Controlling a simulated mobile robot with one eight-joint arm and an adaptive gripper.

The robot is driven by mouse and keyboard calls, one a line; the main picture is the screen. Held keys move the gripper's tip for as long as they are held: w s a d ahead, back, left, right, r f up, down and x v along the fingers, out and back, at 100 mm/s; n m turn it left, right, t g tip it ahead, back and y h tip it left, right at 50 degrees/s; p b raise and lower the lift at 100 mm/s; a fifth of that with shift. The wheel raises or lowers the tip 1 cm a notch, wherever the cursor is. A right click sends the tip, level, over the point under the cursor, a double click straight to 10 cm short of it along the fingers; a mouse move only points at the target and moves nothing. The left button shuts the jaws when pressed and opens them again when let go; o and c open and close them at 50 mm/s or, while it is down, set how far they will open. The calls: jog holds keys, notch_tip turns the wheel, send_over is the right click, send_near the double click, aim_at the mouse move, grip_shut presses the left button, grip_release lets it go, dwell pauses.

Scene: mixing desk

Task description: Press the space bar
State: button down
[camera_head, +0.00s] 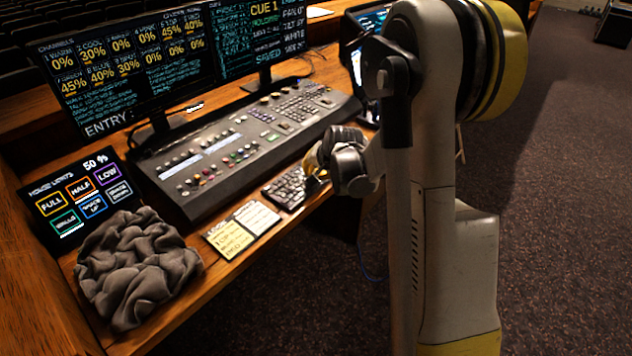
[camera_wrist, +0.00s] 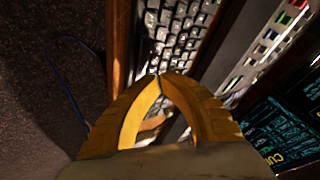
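The black keyboard (camera_head: 286,188) lies near the front edge of the desk, beside the mixing console. Its right part is hidden behind my gripper in the head view. I cannot clearly single out the space bar; my fingers hide part of the keyboard. My gripper (camera_head: 318,168) is over the keyboard's right part. In the wrist view my gripper (camera_wrist: 158,79) has its two yellow fingers meeting at the tips, with nothing between them. I cannot tell whether the tips touch a key.
The mixing console (camera_head: 245,140) stands behind the keyboard, with monitors (camera_head: 130,70) beyond. Paper notes (camera_head: 242,228), a grey crumpled cloth (camera_head: 138,268) and a touch panel (camera_head: 80,195) lie to the left. The wooden desk edge (camera_wrist: 122,45) is close to my fingers; carpet is beyond.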

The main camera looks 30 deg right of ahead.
jog(key=shift+r+p, duration=1.75)
jog(key=shift+r, duration=0.75)
dwell(0.7)
